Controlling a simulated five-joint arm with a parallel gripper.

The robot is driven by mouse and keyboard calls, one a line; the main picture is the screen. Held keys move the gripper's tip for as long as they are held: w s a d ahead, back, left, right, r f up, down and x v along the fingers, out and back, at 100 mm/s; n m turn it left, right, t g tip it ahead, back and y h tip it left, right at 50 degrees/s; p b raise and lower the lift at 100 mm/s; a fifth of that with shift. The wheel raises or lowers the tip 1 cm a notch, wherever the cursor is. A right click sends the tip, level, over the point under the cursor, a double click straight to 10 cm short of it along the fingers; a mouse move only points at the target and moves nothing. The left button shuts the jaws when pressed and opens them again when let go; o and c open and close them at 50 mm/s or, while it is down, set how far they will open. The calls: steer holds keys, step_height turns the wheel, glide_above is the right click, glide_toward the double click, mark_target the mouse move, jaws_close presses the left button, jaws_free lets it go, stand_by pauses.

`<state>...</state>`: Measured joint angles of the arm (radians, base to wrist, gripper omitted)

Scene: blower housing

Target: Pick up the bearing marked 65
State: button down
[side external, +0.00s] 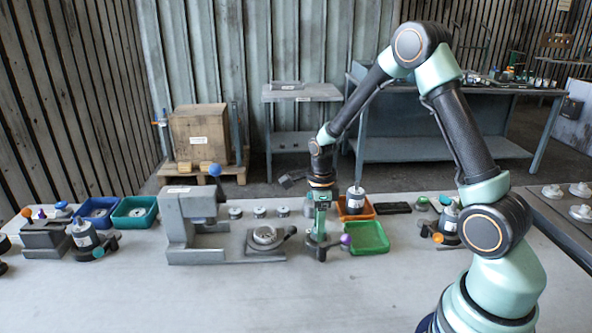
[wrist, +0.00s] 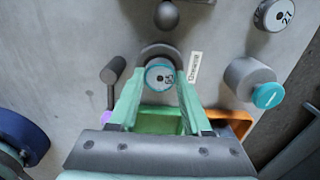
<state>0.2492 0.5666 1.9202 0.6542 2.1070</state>
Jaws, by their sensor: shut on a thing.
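The bearing marked 65 (wrist: 160,76) is a small round part with a pale, teal-edged face in the wrist view. My gripper (wrist: 159,84) has its two green fingers on either side of it and is shut on it. A dark grey rounded part curves behind the bearing, with a white label (wrist: 194,67) beside it; I cannot tell if the bearing touches that part. In the side view my gripper (side external: 319,240) points down at a grey fixture with a purple knob (side external: 346,240), and the bearing is hidden there.
A green tray (side external: 372,249) lies right of my gripper, with an orange tray (side external: 370,214) behind. A grey press (side external: 190,228) and a round lever fixture (side external: 265,240) stand left. Another bearing marked 21 (wrist: 273,15) lies apart. The table front is clear.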

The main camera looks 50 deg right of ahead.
steer(key=shift+r, duration=2.4)
